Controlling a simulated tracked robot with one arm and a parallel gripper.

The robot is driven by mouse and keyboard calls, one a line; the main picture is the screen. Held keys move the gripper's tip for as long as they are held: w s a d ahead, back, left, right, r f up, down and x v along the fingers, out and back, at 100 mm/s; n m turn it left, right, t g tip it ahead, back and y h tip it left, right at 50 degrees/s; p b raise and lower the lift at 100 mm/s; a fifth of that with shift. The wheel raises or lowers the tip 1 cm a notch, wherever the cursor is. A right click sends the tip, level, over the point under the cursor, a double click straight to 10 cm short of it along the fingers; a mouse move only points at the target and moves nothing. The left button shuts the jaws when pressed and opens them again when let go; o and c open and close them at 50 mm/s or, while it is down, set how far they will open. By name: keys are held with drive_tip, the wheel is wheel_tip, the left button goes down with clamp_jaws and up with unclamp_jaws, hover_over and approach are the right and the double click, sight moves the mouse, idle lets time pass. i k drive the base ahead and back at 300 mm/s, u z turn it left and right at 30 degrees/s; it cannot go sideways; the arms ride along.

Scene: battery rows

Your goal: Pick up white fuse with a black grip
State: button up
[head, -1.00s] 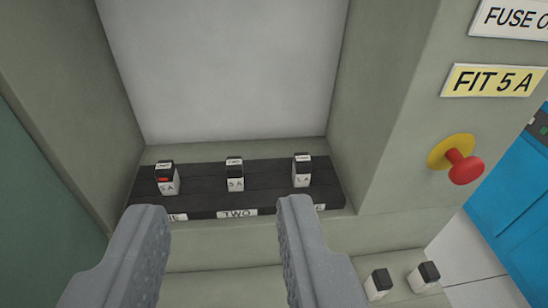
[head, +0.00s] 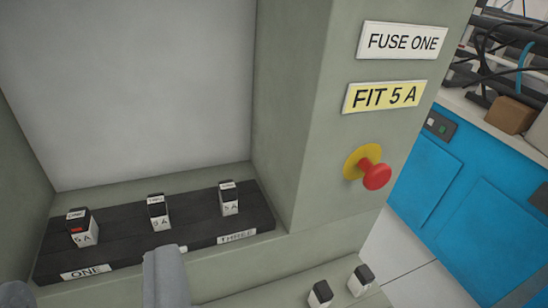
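Two loose white fuses with black grips stand on the lower ledge at the bottom: a left one (head: 320,296) and a right one (head: 357,286). Three more white fuses with black grips sit in the black holder (head: 120,240): left (head: 86,236), marked 5 A with a red patch, middle (head: 160,218) and right (head: 230,206). My gripper (head: 90,270) is at the bottom left with its two fingers wide apart and nothing between them. Its right finger stands in front of the holder's front edge and hides the middle label; its left finger is mostly out of frame.
Signs on the grey-green pillar read FUSE ONE (head: 403,41) and FIT 5 A (head: 385,97). A red stop button (head: 376,174) sticks out below them. The holder sits in a walled recess. Blue cabinets (head: 465,195) and a cluttered bench stand at the right.

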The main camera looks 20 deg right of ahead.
sight(83, 228)
drive_tip(key=z, duration=1.1)
drive_tip(key=k, duration=1.05)
drive_tip(key=u, duration=0.1)
